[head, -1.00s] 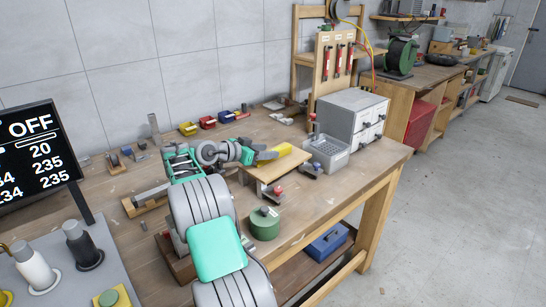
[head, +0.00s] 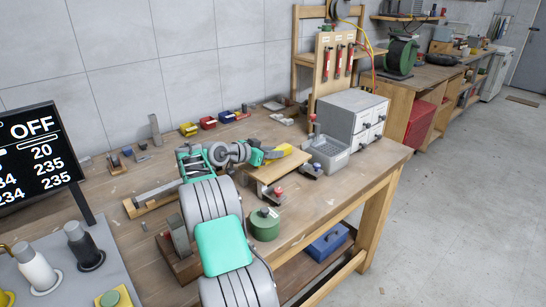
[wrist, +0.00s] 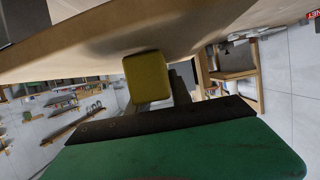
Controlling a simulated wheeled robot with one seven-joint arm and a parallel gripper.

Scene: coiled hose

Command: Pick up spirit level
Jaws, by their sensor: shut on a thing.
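The spirit level, a yellow block (head: 287,149), is at the wooden raised board (head: 262,172) on the workbench. In the head view my gripper (head: 275,154) covers much of it. In the wrist view the level's yellow end (wrist: 147,77) shows just ahead of my gripper, close to a wooden surface. My gripper is shut on the level. I cannot tell whether the level still touches the board.
A green round tin (head: 264,224) sits in front, near the bench edge. Small red and blue bins (head: 208,122) line the back. The floor on the right is clear.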

